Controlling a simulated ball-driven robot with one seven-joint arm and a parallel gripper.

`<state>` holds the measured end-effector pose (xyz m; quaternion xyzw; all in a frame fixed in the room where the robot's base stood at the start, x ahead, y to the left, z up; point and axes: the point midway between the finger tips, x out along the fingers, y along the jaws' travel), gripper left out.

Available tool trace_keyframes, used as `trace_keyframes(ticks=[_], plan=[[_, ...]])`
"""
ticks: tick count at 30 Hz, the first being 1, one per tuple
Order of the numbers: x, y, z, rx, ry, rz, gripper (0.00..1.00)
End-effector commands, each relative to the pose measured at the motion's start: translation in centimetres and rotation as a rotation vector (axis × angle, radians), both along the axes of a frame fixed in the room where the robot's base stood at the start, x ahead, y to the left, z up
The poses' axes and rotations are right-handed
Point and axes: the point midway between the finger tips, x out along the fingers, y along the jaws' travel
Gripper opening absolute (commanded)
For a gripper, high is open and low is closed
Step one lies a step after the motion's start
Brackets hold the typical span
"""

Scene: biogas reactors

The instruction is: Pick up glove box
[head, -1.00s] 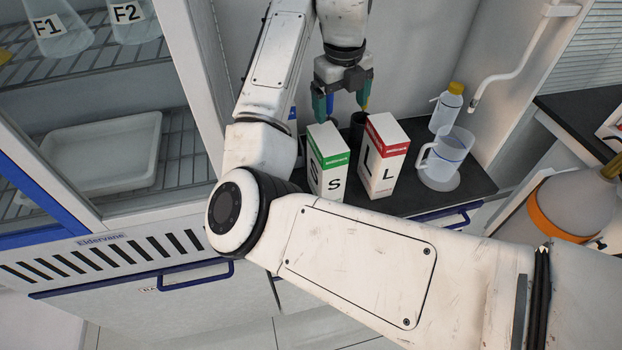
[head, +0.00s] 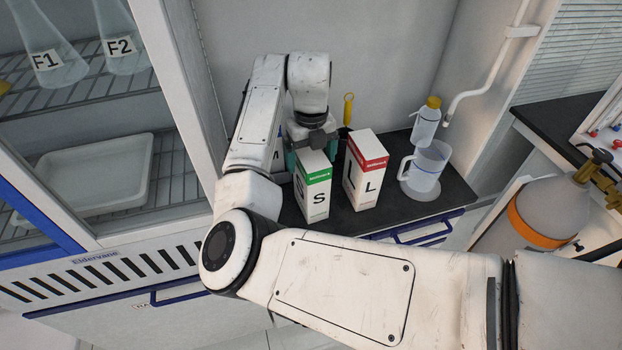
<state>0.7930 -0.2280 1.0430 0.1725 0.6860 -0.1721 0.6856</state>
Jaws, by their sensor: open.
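Two white glove boxes stand upright on the dark bench: one with a green band and the letter S (head: 314,196), and one with a red band and the letter L (head: 364,180) to its right. Part of a third box with a blue M (head: 277,152) shows behind my arm, mostly hidden. My gripper (head: 313,158) is open and low at the back of the S box, with a teal finger showing on its left. The S box hides much of the fingers, so I cannot tell whether they touch it.
A clear jug (head: 426,167) and a wash bottle with a yellow cap (head: 426,123) stand right of the boxes. A yellow-handled tool (head: 347,110) stands behind the L box. A cabinet with a white tray (head: 92,178) is at the left.

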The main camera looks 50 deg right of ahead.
Motion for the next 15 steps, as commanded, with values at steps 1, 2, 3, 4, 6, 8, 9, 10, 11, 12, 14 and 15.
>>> trace_keyframes(ticks=[1,2,3,4,6,8,9,10,11,12,14,15], plan=[[-0.1,0.0,-0.5,0.000,0.004,0.001,0.94],[-0.1,0.0,-0.9,-0.001,0.003,0.001,0.94],[-0.1,0.0,-1.2,0.000,0.002,0.001,0.94],[-0.1,0.0,-1.4,0.000,0.001,0.001,0.94],[0.0,0.0,-1.6,0.000,-0.001,0.000,0.94],[0.0,0.0,-1.7,0.000,-0.001,0.000,0.94],[0.0,0.0,-1.7,0.000,-0.001,0.000,0.94],[0.0,0.0,-1.7,0.000,-0.001,0.000,0.94],[0.0,0.0,-1.7,0.000,-0.001,0.000,0.94],[0.0,0.0,-1.7,0.000,-0.001,0.000,0.93],[0.0,0.0,-1.7,0.000,-0.001,0.000,0.87],[0.0,0.0,-1.7,0.000,-0.001,0.000,0.83]])
